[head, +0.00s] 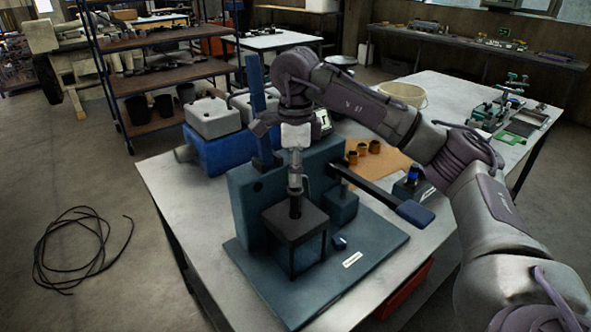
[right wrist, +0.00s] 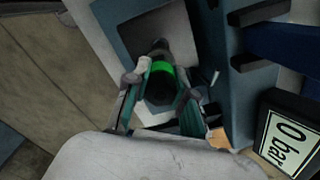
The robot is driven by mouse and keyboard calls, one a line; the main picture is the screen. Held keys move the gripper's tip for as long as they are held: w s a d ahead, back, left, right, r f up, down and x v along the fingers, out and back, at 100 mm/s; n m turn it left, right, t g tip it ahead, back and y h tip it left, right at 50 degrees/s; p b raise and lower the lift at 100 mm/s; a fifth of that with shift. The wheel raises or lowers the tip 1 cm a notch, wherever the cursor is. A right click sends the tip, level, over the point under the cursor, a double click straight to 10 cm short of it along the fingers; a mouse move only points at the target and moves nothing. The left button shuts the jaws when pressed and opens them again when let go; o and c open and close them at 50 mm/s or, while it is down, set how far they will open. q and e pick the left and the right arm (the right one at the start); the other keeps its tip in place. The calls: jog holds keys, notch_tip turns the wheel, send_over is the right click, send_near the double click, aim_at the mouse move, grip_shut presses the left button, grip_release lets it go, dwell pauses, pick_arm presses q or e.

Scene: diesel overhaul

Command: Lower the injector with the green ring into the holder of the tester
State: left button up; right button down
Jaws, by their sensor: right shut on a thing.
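My right gripper (head: 295,158) points down over the tester and is shut on the injector (head: 295,183). In the right wrist view the fingers (right wrist: 160,86) close around the injector's dark body, beside its bright green ring (right wrist: 162,68). The injector stands about upright above the dark, square-topped holder (head: 297,222) at the front of the teal tester (head: 245,198). Its lower end meets the top of the holder in the picture; I cannot tell how deep it sits. The holder's opening is hidden. My left gripper is not in view.
The tester's lever (head: 385,195) sticks out to the right, with a dark blue grip. A display (right wrist: 287,140) reads 0 bar. Ring-like brown parts (head: 362,150) stand on a tan mat behind. A blue box (head: 215,150) stands at the left; the table (head: 180,200) front left is bare.

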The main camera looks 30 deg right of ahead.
aim_at(296, 197)
jog(key=shift+f, duration=0.25)
dwell(0.3)
jog(key=shift+f, duration=0.1)
jog(key=shift+f+b, duration=1.1)
jog(key=shift+f, duration=0.65)
jog(key=shift+f+b, duration=0.8)
jog(key=shift+f, duration=0.45)
jog(key=c, duration=0.9)
grip_release()
